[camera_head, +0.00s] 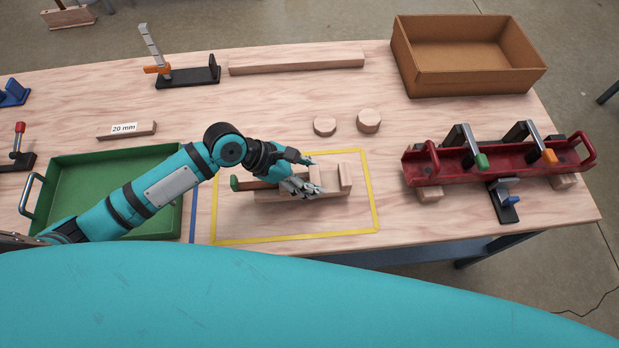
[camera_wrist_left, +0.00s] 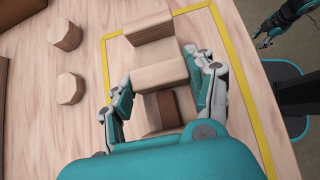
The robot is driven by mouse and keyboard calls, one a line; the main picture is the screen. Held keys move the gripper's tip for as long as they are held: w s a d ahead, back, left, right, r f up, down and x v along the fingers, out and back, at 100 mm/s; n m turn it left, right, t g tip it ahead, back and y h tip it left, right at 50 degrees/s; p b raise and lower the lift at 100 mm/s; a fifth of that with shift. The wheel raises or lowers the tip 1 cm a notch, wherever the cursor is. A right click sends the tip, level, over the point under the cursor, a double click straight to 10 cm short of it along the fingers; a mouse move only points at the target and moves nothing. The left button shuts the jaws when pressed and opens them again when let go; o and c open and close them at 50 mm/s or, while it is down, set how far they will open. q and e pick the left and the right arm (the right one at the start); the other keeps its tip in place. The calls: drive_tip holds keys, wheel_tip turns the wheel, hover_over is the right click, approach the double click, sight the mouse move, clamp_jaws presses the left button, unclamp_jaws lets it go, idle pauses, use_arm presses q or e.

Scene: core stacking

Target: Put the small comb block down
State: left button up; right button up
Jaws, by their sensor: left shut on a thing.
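My left gripper (camera_head: 305,174) is shut on a small wooden block, which I take for the small comb block (camera_head: 316,173). In the left wrist view, the block (camera_wrist_left: 160,74) sits between the two fingers of the gripper (camera_wrist_left: 165,82). It is over a long wooden base (camera_head: 328,194) inside the yellow tape outline. Another wooden block (camera_head: 345,176) stands at the base's right end, apart from the held one. Whether the held block touches the base is unclear. My right gripper (camera_wrist_left: 263,38) is small and dark in the left wrist view, beyond the table edge; its jaws are unclear.
A green tray (camera_head: 75,165) is at left, a red carrier with clamps (camera_head: 440,172) at right. A cardboard box (camera_head: 468,78) and a long wooden bar (camera_head: 296,61) are at the back.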

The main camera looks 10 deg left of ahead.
use_arm(q)
wheel_tip(320, 180, down, 2)
drive_tip(key=shift+f, duration=0.2)
use_arm(e)
drive_tip(key=shift+d, duration=0.3)
use_arm(q)
drive_tip(key=o, duration=1.4)
drive_tip(key=shift+f, duration=0.1)
drive_tip(key=v, duration=1.2)
use_arm(e)
drive_tip(key=shift+a, duration=0.2)
drive_tip(key=shift+d, duration=0.1)
